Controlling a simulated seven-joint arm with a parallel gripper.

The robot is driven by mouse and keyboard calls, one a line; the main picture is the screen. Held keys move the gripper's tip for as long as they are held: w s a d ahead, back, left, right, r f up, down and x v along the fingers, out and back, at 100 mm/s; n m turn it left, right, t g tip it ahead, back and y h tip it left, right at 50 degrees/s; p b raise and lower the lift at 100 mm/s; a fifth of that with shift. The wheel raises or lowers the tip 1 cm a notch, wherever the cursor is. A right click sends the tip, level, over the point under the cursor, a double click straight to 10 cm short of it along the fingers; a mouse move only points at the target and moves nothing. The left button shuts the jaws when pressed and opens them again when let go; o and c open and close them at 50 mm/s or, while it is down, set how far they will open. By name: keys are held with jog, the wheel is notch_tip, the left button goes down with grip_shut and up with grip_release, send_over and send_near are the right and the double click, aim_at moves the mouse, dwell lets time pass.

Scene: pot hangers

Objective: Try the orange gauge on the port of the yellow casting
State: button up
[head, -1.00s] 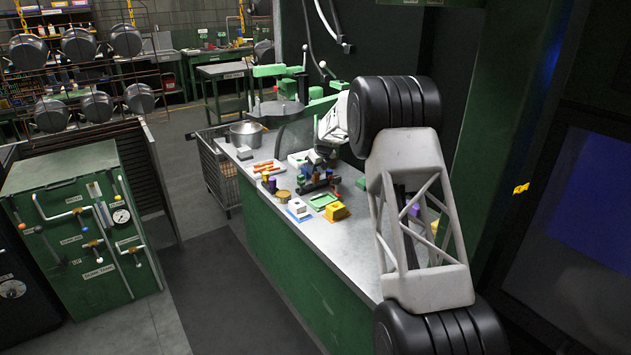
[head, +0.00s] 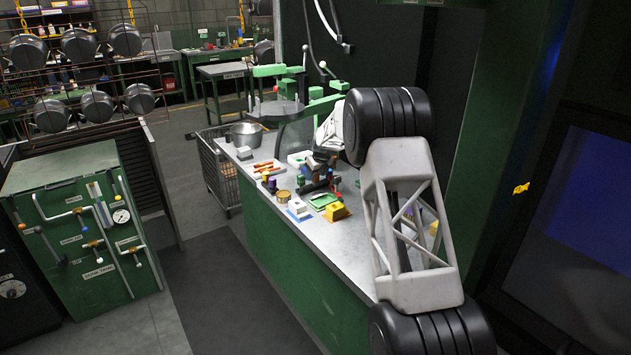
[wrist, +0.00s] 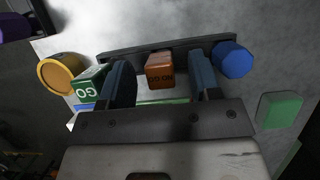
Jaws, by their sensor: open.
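The orange gauge (wrist: 160,71), a block with dark lettering on its end, stands at the dark rack (wrist: 222,41) in the wrist view. My gripper (wrist: 161,62) is open, with one finger on each side of the orange gauge and a visible gap on both sides. The yellow casting (head: 336,211) sits on the bench near its front edge in the head view. Its port is too small to make out there, and I cannot pick the casting out in the wrist view. In the head view my arm partly hides the rack.
A green GO block (wrist: 88,86) and a blue knob-like piece (wrist: 233,60) flank the fingers closely. A brass round piece (wrist: 60,72) lies left, a green block (wrist: 280,108) right. A white casting (head: 299,208) and green tray (head: 322,201) are near the yellow casting.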

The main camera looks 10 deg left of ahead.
jog(key=shift+x, duration=1.15)
jog(key=c, duration=1)
jog(key=shift+r, duration=0.15)
jog(key=shift+r, duration=1.7)
jog(key=shift+s+d+r, duration=0.25)
jog(key=shift+s+d, duration=0.65)
jog(key=shift+s, duration=1.6)
jog(key=shift+s+d+r, duration=0.2)
jog(key=shift+s+d, duration=0.7)
jog(key=shift+s, duration=1.6)
jog(key=shift+s+d+r, duration=0.25)
jog(key=shift+s+d, duration=0.65)
jog(key=shift+s, duration=1.6)
jog(key=shift+r, duration=0.1)
